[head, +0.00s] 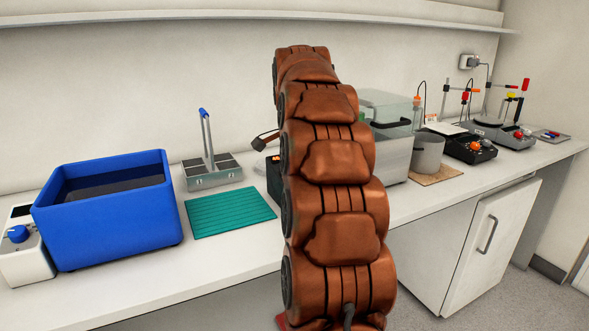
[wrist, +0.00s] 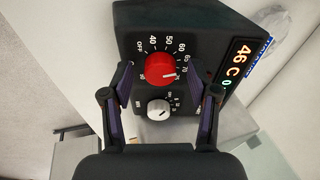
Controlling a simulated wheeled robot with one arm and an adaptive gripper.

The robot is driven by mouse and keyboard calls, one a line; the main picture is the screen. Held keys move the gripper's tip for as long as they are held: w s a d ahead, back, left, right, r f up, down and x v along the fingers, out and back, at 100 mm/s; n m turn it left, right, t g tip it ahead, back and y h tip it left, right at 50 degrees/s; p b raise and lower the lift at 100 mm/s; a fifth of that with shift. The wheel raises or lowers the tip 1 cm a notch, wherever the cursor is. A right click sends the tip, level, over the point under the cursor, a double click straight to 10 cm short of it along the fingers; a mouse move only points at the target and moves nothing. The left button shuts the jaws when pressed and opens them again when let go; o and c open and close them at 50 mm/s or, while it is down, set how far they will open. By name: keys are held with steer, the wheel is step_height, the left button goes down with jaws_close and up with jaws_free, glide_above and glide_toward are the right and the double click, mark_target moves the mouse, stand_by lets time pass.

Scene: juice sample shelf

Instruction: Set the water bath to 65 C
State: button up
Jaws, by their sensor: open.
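A black control box (wrist: 205,35) fills the upper wrist view, with a red knob (wrist: 161,69), a smaller white knob (wrist: 158,109) and a lit display (wrist: 238,60) reading 46 C. The red knob's scale runs from OFF through 40, 50 and 60; its white mark points right, and the exact value there is unclear. My gripper (wrist: 160,72) is open, with one finger on each side of the red knob; contact is not clear. In the head view, a dark box (head: 273,178) beside the steel bath with a clear lid (head: 398,155) is mostly hidden by my arm, as is my gripper.
On the bench are a blue tub (head: 110,225), a white unit with a blue knob (head: 22,255), a teal mat (head: 230,212) and a metal rack (head: 212,175). A grey beaker (head: 427,153) and stirrers (head: 468,148) stand at the right.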

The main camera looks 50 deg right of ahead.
steer(key=v, duration=0.7)
steer(key=shift+r, duration=0.2)
steer(key=shift+s+a, duration=0.1)
stand_by(0.7)
steer(key=s+a+f+n+g+y, duration=0.1)
steer(key=s+a+f+n, duration=0.25)
steer(key=a, duration=0.45)
steer(key=s+a+f+n, duration=0.2)
steer(key=a+f+n, duration=0.2)
steer(key=a, duration=0.4)
steer(key=s+a+f+n+g+y, duration=0.1)
steer(key=s+a+f+n, duration=0.25)
steer(key=a, duration=0.45)
steer(key=s+a+f+n+g, duration=0.2)
steer(key=s+a+f+n, duration=0.4)
steer(key=s, duration=0.4)
steer(key=s+a+f+n+g, duration=0.1)
steer(key=s+a+f+n, duration=0.35)
steer(key=s+f, duration=0.45)
steer(key=s+p+v, duration=0.1)
steer(key=p+v, duration=0.6)
steer(key=s+p+v, duration=0.2)
steer(key=p+v, duration=0.5)
steer(key=v, duration=0.1)
steer(key=shift+s+a+r+t, duration=0.15)
steer(key=shift+s+r+t, duration=0.3)
steer(key=shift+r, duration=0.25)
